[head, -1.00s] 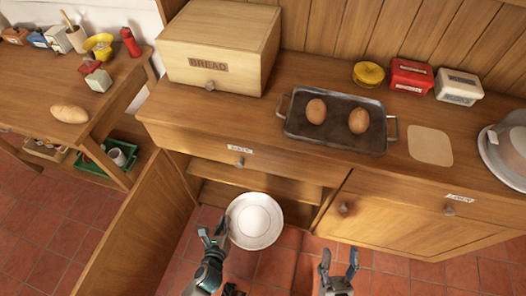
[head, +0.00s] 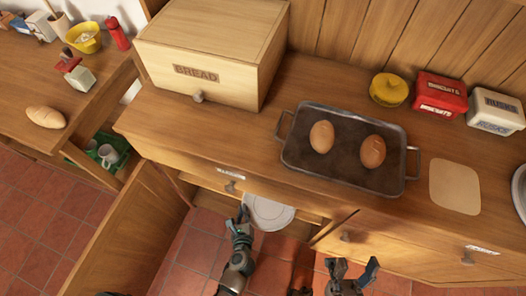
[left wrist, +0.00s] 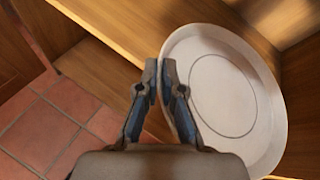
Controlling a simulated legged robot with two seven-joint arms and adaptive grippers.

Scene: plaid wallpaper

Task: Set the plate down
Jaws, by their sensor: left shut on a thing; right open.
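The plate (head: 268,213) is white and round. In the head view it is at the opening of the lower cupboard, partly under the counter's front edge. My left gripper (head: 241,215) is shut on the plate's left rim. In the left wrist view the fingertips (left wrist: 160,68) pinch the rim of the plate (left wrist: 225,95), beside a wooden shelf (left wrist: 112,22). I cannot tell whether the plate touches the shelf. My right gripper (head: 352,268) is open and empty, in front of the right cupboard door.
The left cupboard door (head: 125,235) stands open. On the counter are a bread box (head: 195,75), a tray (head: 300,168) with two brown loaves, a yellow pot (head: 389,90), two labelled boxes and a pale board (head: 454,187). A side table (head: 75,95) stands left.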

